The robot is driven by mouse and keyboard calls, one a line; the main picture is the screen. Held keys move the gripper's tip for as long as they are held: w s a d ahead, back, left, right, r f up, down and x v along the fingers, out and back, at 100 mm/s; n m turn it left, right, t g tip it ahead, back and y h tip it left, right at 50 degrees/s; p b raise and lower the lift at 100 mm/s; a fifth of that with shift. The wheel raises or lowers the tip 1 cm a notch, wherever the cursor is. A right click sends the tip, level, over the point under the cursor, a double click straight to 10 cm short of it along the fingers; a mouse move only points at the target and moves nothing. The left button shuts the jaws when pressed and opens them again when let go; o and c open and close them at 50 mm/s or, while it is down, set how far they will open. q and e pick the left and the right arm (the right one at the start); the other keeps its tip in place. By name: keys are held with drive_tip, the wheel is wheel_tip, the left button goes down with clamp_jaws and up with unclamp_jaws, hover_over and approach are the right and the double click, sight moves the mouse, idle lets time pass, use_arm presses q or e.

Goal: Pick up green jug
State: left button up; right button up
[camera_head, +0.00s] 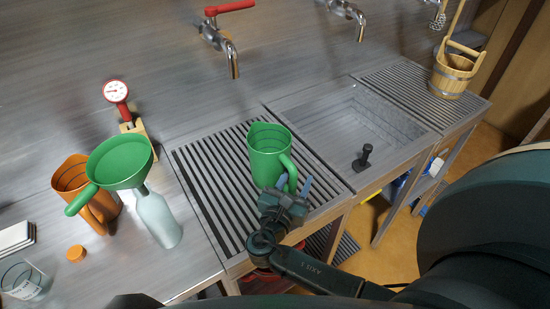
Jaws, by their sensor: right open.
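The green jug (266,150) stands upright on the slatted drain board (212,187) left of the sink. Its handle points to the lower right, toward the front edge. My right gripper (291,187) is at the handle, its blue fingertips apart near the handle's lower part. Whether the fingers touch the handle cannot be told from this view. My left gripper does not show.
A green funnel (122,160) sits on a pale bottle (158,220) beside an orange jug (72,178). A glass (22,283) and an orange cap (76,253) stand nearby. A sink (350,125) lies right; a wooden bucket (451,78) is beyond it. Taps hang above.

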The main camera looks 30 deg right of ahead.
clamp_jaws()
idle(0.4)
drive_tip(key=shift+r, duration=0.1)
